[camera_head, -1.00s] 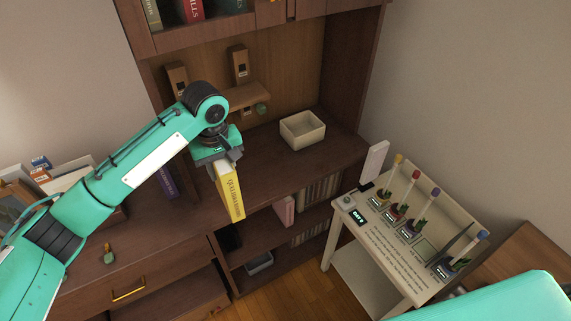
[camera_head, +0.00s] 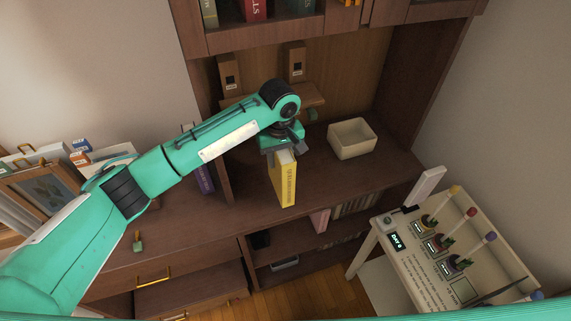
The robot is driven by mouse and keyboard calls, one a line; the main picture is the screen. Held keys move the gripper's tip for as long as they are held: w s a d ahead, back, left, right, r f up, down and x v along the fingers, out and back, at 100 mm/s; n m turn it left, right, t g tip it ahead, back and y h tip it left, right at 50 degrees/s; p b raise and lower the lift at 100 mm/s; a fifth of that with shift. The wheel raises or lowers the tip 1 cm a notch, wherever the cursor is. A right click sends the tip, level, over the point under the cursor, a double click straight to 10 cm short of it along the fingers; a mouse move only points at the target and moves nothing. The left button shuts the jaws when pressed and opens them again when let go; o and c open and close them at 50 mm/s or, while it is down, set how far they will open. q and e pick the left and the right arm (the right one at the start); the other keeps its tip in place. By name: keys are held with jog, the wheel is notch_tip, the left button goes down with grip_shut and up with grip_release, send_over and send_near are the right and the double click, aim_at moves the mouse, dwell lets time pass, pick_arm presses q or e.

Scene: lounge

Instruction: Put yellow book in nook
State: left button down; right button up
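The yellow book (camera_head: 284,184) is upright, its spine facing me, over the dark wooden desk top inside the open nook (camera_head: 345,75) of the cabinet. My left gripper (camera_head: 285,152) is at its top edge and appears shut on it. I cannot tell whether the book's bottom touches the wood or hangs just above it. The gripper hides part of the book's top. My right gripper is out of view.
A cream box (camera_head: 352,139) stands to the right of the book. A purple book (camera_head: 204,178) stands to the left, by an upright panel. A small shelf (camera_head: 315,95) is behind. A white stand (camera_head: 455,235) with potted items is at the right front. Desk top between book and box is clear.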

pick_arm(q)
notch_tip(320, 180, down, 4)
jog(key=shift+f+p, duration=0.1)
jog(key=shift+p, duration=0.4)
jog(key=c, duration=1)
grip_release()
jog(key=shift+o, duration=0.2)
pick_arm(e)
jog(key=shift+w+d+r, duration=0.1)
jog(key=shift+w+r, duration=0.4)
pick_arm(q)
notch_tip(320, 180, up, 11)
jog(key=b, duration=0.3)
jog(key=shift+r, duration=0.65)
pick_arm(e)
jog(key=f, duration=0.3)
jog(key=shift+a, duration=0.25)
